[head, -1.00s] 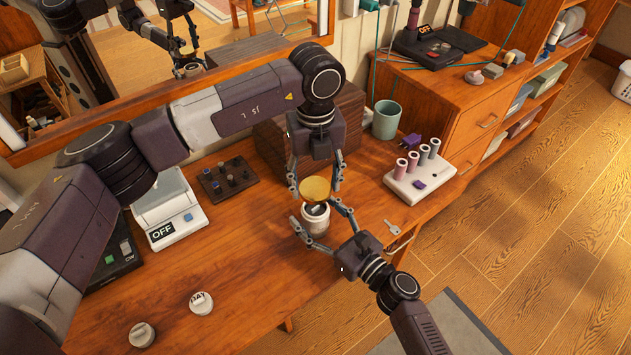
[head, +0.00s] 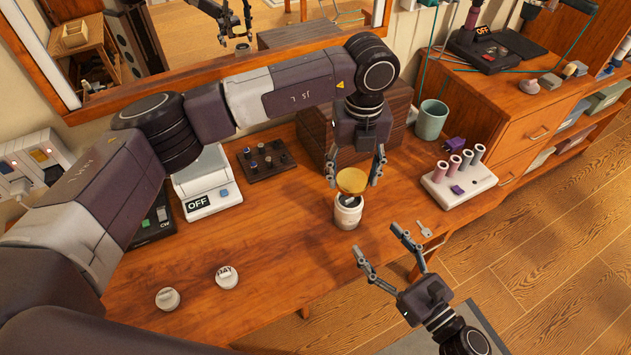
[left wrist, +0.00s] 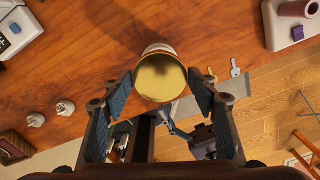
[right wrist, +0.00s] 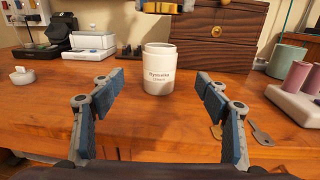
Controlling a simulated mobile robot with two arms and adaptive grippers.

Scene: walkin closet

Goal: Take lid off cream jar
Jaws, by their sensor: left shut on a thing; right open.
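The cream jar (head: 348,212) is white and stands upright on the wooden table, open at the top. In the right wrist view the jar (right wrist: 159,72) shows printed lettering. The gold lid (head: 351,181) is above the jar, tilted in the head view. My left gripper (head: 353,178) points down and is shut on the lid, which fills the space between its fingers in the left wrist view (left wrist: 160,77). My right gripper (head: 375,240) is open and empty, in front of the jar and apart from it.
A dark wooden box (head: 315,130) stands behind the jar. A green cup (head: 431,120) and a white spool holder (head: 458,192) are to the right, with a key (head: 424,229) near the edge. Two small round white pieces (head: 227,277) lie front left.

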